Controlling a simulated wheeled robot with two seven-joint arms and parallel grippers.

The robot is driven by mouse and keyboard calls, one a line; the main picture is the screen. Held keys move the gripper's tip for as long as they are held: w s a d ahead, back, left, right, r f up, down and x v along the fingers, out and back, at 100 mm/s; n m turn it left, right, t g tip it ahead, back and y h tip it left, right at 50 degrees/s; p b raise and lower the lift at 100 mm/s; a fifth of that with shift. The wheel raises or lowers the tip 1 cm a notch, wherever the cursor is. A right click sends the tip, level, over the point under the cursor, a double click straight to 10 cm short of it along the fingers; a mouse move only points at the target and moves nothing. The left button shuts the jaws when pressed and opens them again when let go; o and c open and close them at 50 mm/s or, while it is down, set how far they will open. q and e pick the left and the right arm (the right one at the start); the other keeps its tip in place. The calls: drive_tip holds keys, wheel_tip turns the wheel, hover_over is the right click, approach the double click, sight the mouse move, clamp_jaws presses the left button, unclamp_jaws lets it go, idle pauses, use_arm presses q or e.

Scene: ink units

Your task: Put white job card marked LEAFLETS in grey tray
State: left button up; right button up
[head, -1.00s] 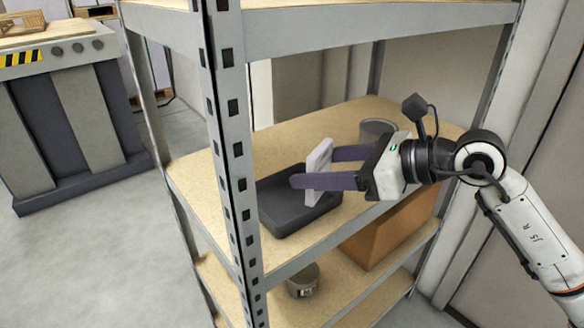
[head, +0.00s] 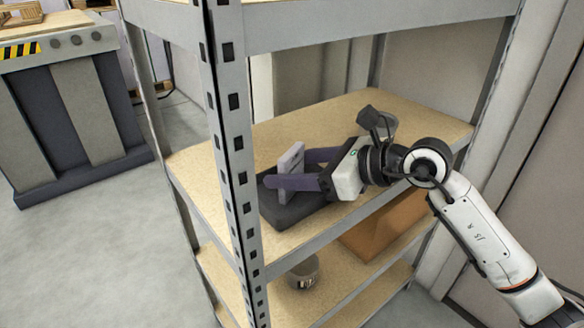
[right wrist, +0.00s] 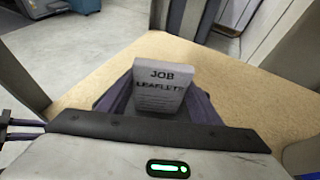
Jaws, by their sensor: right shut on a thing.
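The white job card (head: 291,157) is held upright between the fingers of my right gripper (head: 292,168). In the right wrist view the card (right wrist: 160,88) faces the camera and reads JOB LEAFLETS. The right gripper (right wrist: 158,105) is shut on it. The dark grey tray (head: 283,217) lies on the middle shelf, directly below the card and fingers in the head view. The gripper hides part of the tray, and I cannot tell whether the card touches it. My left gripper is out of view.
The tray rests on a wooden shelf board (head: 335,112) of a metal rack. A slotted rack post (head: 233,130) stands just left of the tray. A cardboard box (head: 385,225) and a small pot (head: 304,272) are below.

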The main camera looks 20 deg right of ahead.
drive_tip(key=o, duration=1.1)
drive_tip(key=shift+c, duration=0.2)
drive_tip(key=shift+r, duration=0.15)
drive_tip(key=v, duration=1.2)
drive_tip(key=shift+b, duration=0.45)
